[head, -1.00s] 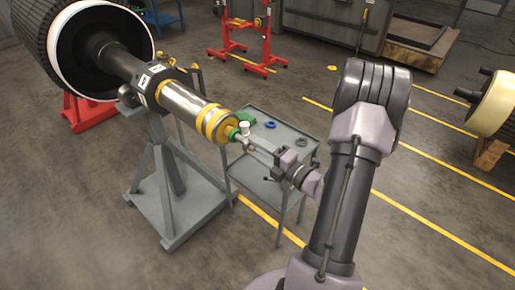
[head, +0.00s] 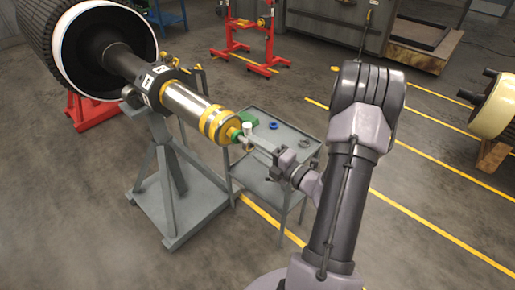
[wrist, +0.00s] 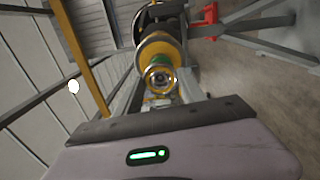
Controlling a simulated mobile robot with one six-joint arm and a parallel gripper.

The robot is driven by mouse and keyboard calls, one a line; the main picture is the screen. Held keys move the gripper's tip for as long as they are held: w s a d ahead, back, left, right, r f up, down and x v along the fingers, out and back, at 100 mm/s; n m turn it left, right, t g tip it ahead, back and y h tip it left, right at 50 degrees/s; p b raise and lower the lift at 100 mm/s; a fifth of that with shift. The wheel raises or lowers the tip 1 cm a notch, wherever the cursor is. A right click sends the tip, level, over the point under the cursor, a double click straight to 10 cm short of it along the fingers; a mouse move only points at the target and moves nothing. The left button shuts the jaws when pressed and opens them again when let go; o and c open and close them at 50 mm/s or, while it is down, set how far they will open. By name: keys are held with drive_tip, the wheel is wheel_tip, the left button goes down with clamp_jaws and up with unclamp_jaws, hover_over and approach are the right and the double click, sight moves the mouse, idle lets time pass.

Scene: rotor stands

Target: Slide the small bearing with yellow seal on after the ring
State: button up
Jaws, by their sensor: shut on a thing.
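The rotor shaft (head: 187,102) lies on a grey stand, with yellow rings (head: 218,124) near its free end and a green part (head: 233,134) at its tip. The shaft end also shows in the wrist view (wrist: 160,46). My gripper (head: 247,138) is right at this tip, shut on the small bearing. In the wrist view the small bearing (wrist: 148,79) is a silvery ring with a yellowish band, facing the shaft end and roughly in line with it. I cannot tell whether it touches the shaft.
A grey cart (head: 300,131) stands below and behind my gripper. It bears a blue ring (head: 273,126), a dark ring (head: 305,143) and a green thing (head: 249,117).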

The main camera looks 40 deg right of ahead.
sight(249, 143)
drive_tip(key=shift+w, duration=0.35)
drive_tip(key=shift+w+a+p, duration=0.1)
drive_tip(key=shift+w+p, duration=0.45)
drive_tip(key=shift+w, duration=0.55)
drive_tip(key=shift+w, duration=0.4)
idle(0.3)
drive_tip(key=o, duration=1.8)
drive_tip(key=shift+s, duration=0.1)
drive_tip(key=s, duration=0.6)
drive_tip(key=s+p, duration=0.1)
drive_tip(key=s, duration=0.1)
drive_tip(key=shift+s+d, duration=0.3)
drive_tip(key=shift+s, duration=0.1)
